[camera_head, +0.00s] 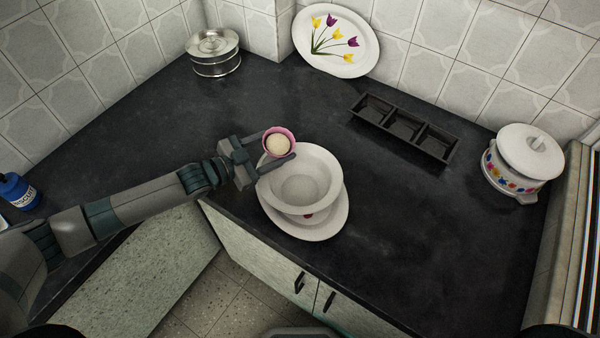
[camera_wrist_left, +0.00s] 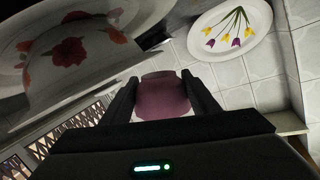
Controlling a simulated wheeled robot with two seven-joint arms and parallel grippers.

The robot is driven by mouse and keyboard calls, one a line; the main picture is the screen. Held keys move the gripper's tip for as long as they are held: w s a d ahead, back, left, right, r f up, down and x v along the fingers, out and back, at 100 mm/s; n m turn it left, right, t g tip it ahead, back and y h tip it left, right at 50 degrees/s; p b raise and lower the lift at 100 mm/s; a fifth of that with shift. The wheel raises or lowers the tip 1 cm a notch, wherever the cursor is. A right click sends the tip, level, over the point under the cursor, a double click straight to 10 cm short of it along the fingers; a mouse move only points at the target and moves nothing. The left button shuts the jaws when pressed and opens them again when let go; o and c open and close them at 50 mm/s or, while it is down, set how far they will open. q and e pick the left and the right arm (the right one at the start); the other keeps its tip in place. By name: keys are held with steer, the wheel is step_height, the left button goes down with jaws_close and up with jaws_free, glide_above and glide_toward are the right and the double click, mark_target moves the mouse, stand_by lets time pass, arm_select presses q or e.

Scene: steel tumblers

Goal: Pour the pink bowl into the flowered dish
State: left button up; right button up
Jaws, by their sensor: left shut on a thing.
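The small pink bowl (camera_head: 267,138) is between the fingers of my left gripper (camera_head: 277,148), which is shut on it. It looks upright and holds a pale, cream-coloured content (camera_head: 278,145). In the left wrist view the outside of the pink bowl (camera_wrist_left: 162,97) shows between the two fingers. The flowered dish (camera_head: 318,165) is a wide white bowl on a white oval plate (camera_head: 318,231). Its inside looks empty. Its red flowers show in the left wrist view (camera_wrist_left: 68,50). The pink bowl is at the dish's far left rim, seemingly above it. My right gripper is not in view.
A tulip plate (camera_head: 337,62) leans on the tiled wall. A black divided tray (camera_head: 431,141) lies at the back. A lidded white pot (camera_head: 517,165) stands at right, a steel tin (camera_head: 214,66) at back left, a blue bottle (camera_head: 17,190) at far left. Counter right of the dish is clear.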

mark_target(292, 147)
arm_select(q)
steer(key=shift+s+d+m, duration=0.25)
steer(key=shift+s+m, duration=0.05)
steer(key=shift+m, duration=0.1)
steer(key=shift+r+p, duration=0.1)
steer(key=shift+p, duration=0.35)
steer(key=shift+s+d+r+m+p, duration=0.25)
steer(key=shift+r+m+p, duration=0.2)
steer(key=shift+p, duration=0.15)
steer(key=shift+s+d+r+m+y+p, duration=0.25)
steer(key=shift+s+r+m+y+p, duration=0.1)
steer(key=shift+r+p, duration=0.2)
steer(key=shift+s+d+f+m+t+y, duration=0.25)
steer(key=shift+s+d+f+m+t, duration=0.2)
steer(key=shift+m, duration=0.35)
steer(key=shift+d+r+m, duration=0.1)
steer(key=shift+r+m, duration=0.25)
steer(key=shift+m, duration=0.05)
steer(key=shift+s+d+r+m+t+y+b, duration=0.15)
steer(key=shift+r+m+t+y+b, duration=0.3)
steer(key=shift+m, duration=0.65)
steer(key=shift+f+m, duration=0.1)
steer(key=shift+m, duration=0.2)
